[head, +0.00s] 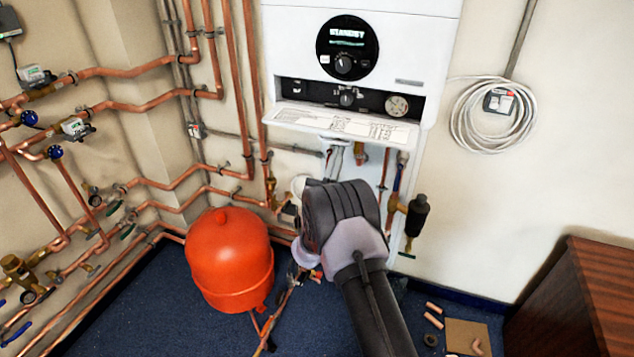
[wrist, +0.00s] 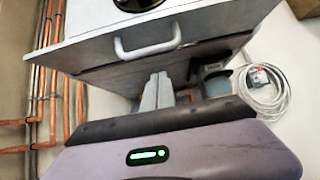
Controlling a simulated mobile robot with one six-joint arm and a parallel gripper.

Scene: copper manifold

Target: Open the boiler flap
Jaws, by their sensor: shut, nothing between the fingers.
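The white boiler (head: 360,25) hangs on the wall. Its flap (head: 340,126) is folded down and outward, with printed labels on its upturned inner face. The recess above it is exposed, showing a knob (head: 347,98) and a round gauge (head: 397,105). In the wrist view the flap's shaded outer face (wrist: 105,78) is seen from below, with a white handle (wrist: 147,48) near its free edge. My gripper (wrist: 158,92) is shut and empty, below the flap and apart from the handle. In the head view my wrist hides the fingers.
Copper pipes and valves cover the left wall. A red tank (head: 230,262) stands left of my arm. Pipes and a black fitting (head: 417,215) hang below the boiler. A coiled cable (head: 492,118) hangs right. A wooden cabinet (head: 575,300) stands at the lower right.

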